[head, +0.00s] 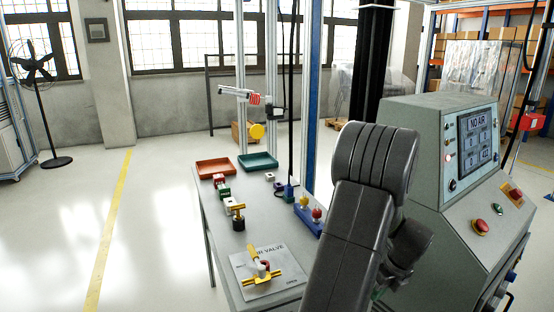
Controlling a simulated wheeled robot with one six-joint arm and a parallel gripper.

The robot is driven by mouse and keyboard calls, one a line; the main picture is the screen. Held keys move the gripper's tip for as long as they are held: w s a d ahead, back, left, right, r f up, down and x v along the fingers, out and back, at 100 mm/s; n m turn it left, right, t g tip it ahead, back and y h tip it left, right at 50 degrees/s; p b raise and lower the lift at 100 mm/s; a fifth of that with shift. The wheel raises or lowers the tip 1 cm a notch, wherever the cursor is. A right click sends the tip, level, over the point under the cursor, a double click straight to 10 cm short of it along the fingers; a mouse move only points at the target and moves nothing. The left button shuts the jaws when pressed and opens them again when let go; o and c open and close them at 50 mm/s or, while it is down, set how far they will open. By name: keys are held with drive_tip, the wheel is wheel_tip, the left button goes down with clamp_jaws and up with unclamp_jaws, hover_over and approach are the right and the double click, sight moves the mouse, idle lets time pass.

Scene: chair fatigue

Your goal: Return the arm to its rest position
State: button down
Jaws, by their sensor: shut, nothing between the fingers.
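My dark grey arm rises from the bottom of the head view, with a thick ribbed joint at its top. A darker part of it shows behind, toward the control cabinet. My gripper does not show; the frame and my own arm links leave its fingers out of sight.
A grey workbench (218,240) carries a red tray (215,168), a green tray (258,161), a valve plate (267,275) with yellow handle, and small fittings. A control cabinet (421,112) stands right, its screen (478,142) reading "NO AIR". Floor (150,220) left of the bench is clear.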

wheel_tip(320, 180, up, 13)
drive_tip(key=s+h, duration=0.1)
drive_tip(key=s, duration=0.1)
drive_tip(key=shift+s+d+f+t+h, duration=0.2)
drive_tip(key=shift+t+h, duration=0.1)
drive_tip(key=shift+h, duration=0.1)
drive_tip(key=shift+a, duration=0.1)
idle(0.3)
